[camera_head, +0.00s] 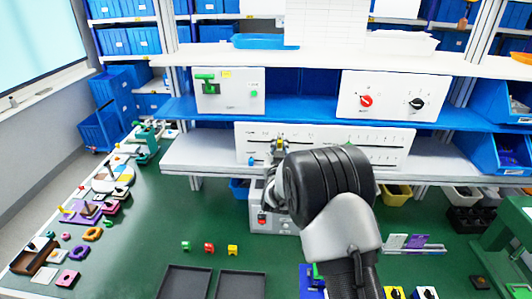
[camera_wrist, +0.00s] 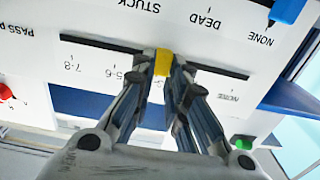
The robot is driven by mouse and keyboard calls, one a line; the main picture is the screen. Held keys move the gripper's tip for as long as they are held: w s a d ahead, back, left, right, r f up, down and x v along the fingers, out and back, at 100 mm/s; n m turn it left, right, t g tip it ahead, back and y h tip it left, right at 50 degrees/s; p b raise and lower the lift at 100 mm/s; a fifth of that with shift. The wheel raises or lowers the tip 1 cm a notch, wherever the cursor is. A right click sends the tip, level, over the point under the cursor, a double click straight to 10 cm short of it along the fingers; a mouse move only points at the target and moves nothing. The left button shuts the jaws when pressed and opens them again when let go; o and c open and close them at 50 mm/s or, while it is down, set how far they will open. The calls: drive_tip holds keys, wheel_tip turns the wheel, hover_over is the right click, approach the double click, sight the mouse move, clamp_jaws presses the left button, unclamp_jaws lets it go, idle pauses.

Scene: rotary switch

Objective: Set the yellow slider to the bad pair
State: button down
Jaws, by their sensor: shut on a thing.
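A white panel (camera_head: 395,155) with slotted sliders stands on the shelf edge in the head view. In the wrist view it is upside down, and its yellow slider (camera_wrist: 163,63) sits in a long black slot (camera_wrist: 222,72). My gripper (camera_wrist: 163,72) is shut on the yellow slider, one finger on each side. Labels beside this slot read "7-8", "5-6" and, at the other end, "NONE". The slider stands past "5-6" toward the "NONE" side; the label right at it is hidden by my fingers. In the head view my gripper (camera_head: 277,150) covers that part of the panel.
A blue slider (camera_wrist: 287,12) sits near another "NONE" label, beside "DEAD" and "STUCK". A red knob (camera_wrist: 5,92) and a green button (camera_wrist: 243,143) show at the wrist view's edges. A panel with red and black knobs (camera_head: 392,95) stands on the shelf above.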

drive_tip(key=shift+d, duration=0.1)
drive_tip(key=c, duration=1.6)
unclamp_jaws()
drive_tip(key=shift+o, duration=0.2)
drive_tip(key=s, duration=1.2)
drive_tip(key=shift+a, duration=0.2)
